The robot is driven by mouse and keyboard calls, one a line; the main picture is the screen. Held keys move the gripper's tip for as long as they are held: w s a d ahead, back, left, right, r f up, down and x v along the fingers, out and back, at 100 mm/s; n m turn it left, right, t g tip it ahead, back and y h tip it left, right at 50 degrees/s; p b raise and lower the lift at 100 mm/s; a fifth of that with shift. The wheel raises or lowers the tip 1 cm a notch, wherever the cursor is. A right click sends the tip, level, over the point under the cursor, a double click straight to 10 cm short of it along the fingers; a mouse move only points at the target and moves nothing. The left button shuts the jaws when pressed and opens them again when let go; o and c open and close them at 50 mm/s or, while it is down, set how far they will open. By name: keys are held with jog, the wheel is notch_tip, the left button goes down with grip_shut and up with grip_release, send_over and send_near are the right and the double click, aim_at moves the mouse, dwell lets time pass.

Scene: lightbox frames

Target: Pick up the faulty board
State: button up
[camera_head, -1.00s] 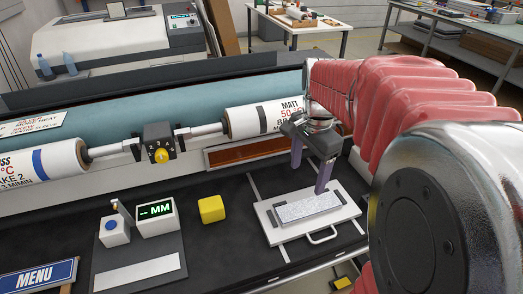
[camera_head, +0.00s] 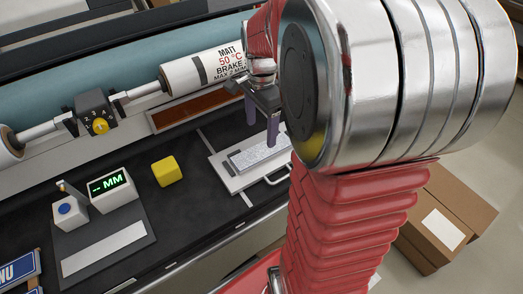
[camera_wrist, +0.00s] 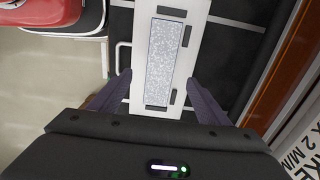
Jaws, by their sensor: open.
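The board is a speckled grey rectangular piece (camera_head: 258,153) lying flat on a white tray with a handle (camera_head: 228,182) on the black bench. In the wrist view the board (camera_wrist: 168,58) runs up the picture between dark pads on the white tray (camera_wrist: 142,50). My gripper (camera_head: 262,122) is above the tray. In the wrist view its two dark fingers (camera_wrist: 160,88) are apart, one on each side of the board's near end, with nothing between them held. I cannot tell the exact height of the fingertips above the tray. No fault mark shows on the board.
Left of the tray are a yellow block (camera_head: 167,171), a gauge reading "-- MM" (camera_head: 111,190) and a blue-buttoned box (camera_head: 69,212). A printed roller (camera_head: 195,72) and an orange-brown slot (camera_head: 195,106) lie behind. A cardboard box (camera_head: 440,225) stands on the floor at right.

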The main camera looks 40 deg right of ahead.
aim_at(261, 151)
jog(key=shift+f, duration=1.95)
jog(key=shift+w+d+f, duration=0.1)
jog(key=shift+f, duration=1.2)
jog(key=shift+w+d+f, duration=0.1)
jog(key=shift+f, duration=1.2)
jog(key=shift+c, duration=0.3)
jog(key=c, duration=1.1)
jog(key=shift+r, duration=0.15)
notch_tip(261, 151, up, 10)
jog(key=shift+s+f, duration=0.1)
